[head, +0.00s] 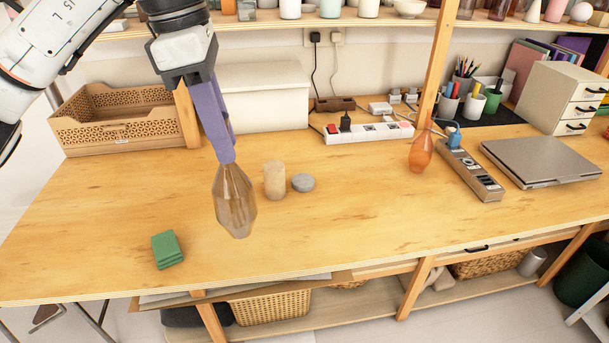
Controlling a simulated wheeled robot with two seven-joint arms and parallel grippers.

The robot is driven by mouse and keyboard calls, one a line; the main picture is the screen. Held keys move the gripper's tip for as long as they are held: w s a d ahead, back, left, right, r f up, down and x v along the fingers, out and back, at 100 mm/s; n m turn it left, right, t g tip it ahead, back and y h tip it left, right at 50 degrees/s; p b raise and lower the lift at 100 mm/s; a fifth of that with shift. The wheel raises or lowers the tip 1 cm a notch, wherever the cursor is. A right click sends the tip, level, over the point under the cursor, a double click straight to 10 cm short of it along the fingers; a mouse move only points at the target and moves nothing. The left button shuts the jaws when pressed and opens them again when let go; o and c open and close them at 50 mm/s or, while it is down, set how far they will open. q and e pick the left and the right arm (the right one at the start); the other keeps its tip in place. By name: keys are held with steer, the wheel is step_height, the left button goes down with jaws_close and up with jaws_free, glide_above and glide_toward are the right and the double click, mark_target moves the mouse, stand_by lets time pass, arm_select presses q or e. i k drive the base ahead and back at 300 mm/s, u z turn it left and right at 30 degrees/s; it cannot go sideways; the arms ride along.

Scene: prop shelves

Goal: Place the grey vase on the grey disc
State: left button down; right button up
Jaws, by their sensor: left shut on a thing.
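The grey vase (235,203) is a see-through, smoky, faceted vase that looks brownish against the wood. My left gripper (227,160) comes from above and is shut on its narrow top end. The vase hangs slightly tilted; a gap between its base and the table cannot be judged clearly. The grey disc (303,183) is small and round and lies on the table to the right of the vase, with nothing on it. A beige cylinder (274,181) stands upright between the vase and the disc, close to the disc's left side. My right gripper is not in view.
A green block (167,249) lies at the front left. An orange vase (421,153) stands right of centre, near a power strip (470,170) and a closed laptop (540,161). A wooden crate (120,120) is at the back left. The front middle of the table is clear.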

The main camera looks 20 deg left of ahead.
mark_target(303, 180)
steer(key=i, duration=0.95)
